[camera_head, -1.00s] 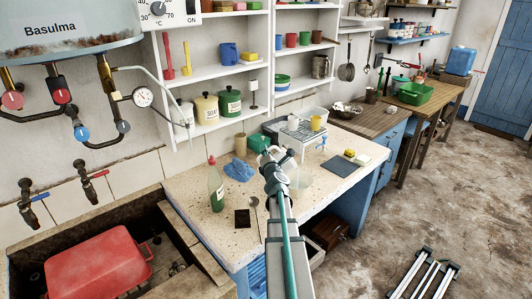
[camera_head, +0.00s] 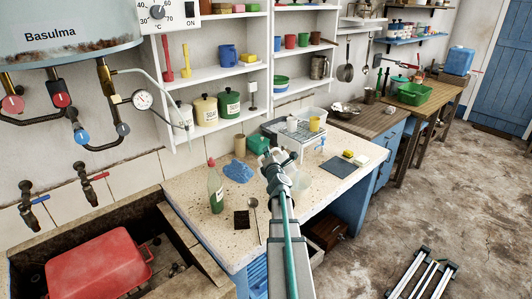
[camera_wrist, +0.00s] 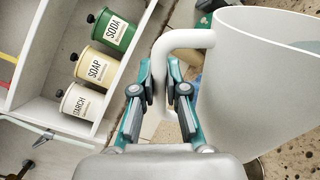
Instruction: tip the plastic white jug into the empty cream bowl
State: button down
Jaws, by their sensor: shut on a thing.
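The white plastic jug (camera_wrist: 262,90) fills the right of the wrist view, with its wide mouth toward the top right. It looks tilted compared with the shelf tins. My gripper (camera_wrist: 170,88) is shut on its handle (camera_wrist: 186,40). In the head view my gripper (camera_head: 277,156) is above the speckled counter (camera_head: 190,185). A pale rounded shape (camera_head: 303,181) shows just right of my arm there, partly hidden. I cannot tell whether it is the jug or the cream bowl. I cannot make out the bowl clearly in either view.
A green bottle (camera_head: 215,188), blue cloth (camera_head: 238,171), dark square (camera_head: 241,220) and spoon (camera_head: 253,215) are left of my arm. A white rack (camera_head: 300,135) stands behind. A grey mat (camera_head: 371,163) and yellow sponge (camera_head: 348,154) lie right. Shelves with tins (camera_head: 206,110) line the wall.

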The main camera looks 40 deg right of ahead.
jog(key=shift+s+d+m+p, duration=0.3)
jog(key=shift+d+m+p, duration=0.1)
jog(key=shift+m, duration=0.1)
dwell(1.1)
jog(key=shift+s+d+r+m+p, duration=0.1)
jog(key=shift+s+d+m+p, duration=0.2)
jog(key=shift+d+m+p, duration=0.3)
jog(key=shift+s+d+f+m+p, duration=0.3)
jog(key=shift+s+m+p, duration=0.1)
jog(key=shift+p, duration=0.15)
jog(key=shift+r, duration=0.1)
dwell(0.6)
